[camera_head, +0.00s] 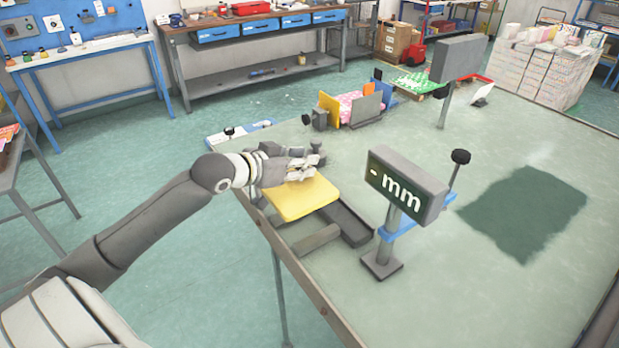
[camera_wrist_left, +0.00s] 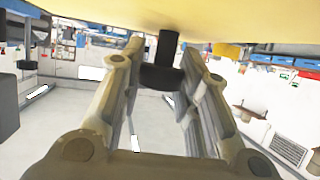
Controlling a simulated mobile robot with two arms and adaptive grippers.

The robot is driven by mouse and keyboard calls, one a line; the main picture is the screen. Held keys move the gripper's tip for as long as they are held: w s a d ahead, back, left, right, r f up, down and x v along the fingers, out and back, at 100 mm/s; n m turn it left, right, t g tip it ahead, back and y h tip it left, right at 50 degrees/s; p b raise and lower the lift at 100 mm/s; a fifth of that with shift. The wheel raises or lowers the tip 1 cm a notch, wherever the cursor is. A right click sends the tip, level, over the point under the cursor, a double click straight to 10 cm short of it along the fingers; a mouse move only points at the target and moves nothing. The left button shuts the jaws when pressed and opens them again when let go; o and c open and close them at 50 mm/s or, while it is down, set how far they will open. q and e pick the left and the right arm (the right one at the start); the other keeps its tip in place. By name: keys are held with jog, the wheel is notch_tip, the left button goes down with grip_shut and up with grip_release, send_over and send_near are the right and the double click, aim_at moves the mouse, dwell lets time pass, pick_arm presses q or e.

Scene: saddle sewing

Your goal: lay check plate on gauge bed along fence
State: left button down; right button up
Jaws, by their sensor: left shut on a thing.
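The check plate appears to be the yellow plate (camera_head: 302,198), just below and in front of my left gripper (camera_head: 305,163) at the table's left edge. In the left wrist view the yellow plate (camera_wrist_left: 120,14) fills the top, with a black knob (camera_wrist_left: 162,72) between the fingers of my left gripper (camera_wrist_left: 164,68). The gripper is shut on this knob. A dark, low, channel-like bed (camera_head: 350,224) lies beside the plate, probably the gauge bed. A grey bar (camera_head: 316,240) lies in front of it; I cannot tell which part is the fence. The plate partly hides the bed. My right gripper is out of view.
A display reading "- mm" (camera_head: 405,186) stands on a post just right of the bed. A black-knobbed rod (camera_head: 460,157) rises behind it. Coloured upright plates (camera_head: 352,106) stand farther back. The table (camera_head: 480,150) is clear at right, except for a dark shadow-like patch.

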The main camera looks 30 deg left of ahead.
aim_at(309, 180)
pick_arm(q)
jog(key=w+f, duration=0.1)
jog(key=f, duration=0.1)
jog(key=w+f, duration=0.2)
jog(key=w+a+f+p, duration=0.1)
jog(key=w+f, duration=0.1)
notch_tip(309, 180, down, 2)
jog(key=shift+s+f+p, duration=0.1)
jog(key=shift+p, duration=0.5)
jog(key=shift+f, duration=0.4)
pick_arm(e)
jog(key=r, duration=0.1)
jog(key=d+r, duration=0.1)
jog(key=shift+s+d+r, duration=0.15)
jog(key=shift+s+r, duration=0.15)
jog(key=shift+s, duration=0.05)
pick_arm(q)
jog(key=shift+f, duration=0.1)
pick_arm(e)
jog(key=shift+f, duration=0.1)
pick_arm(q)
jog(key=c, duration=1.1)
grip_release()
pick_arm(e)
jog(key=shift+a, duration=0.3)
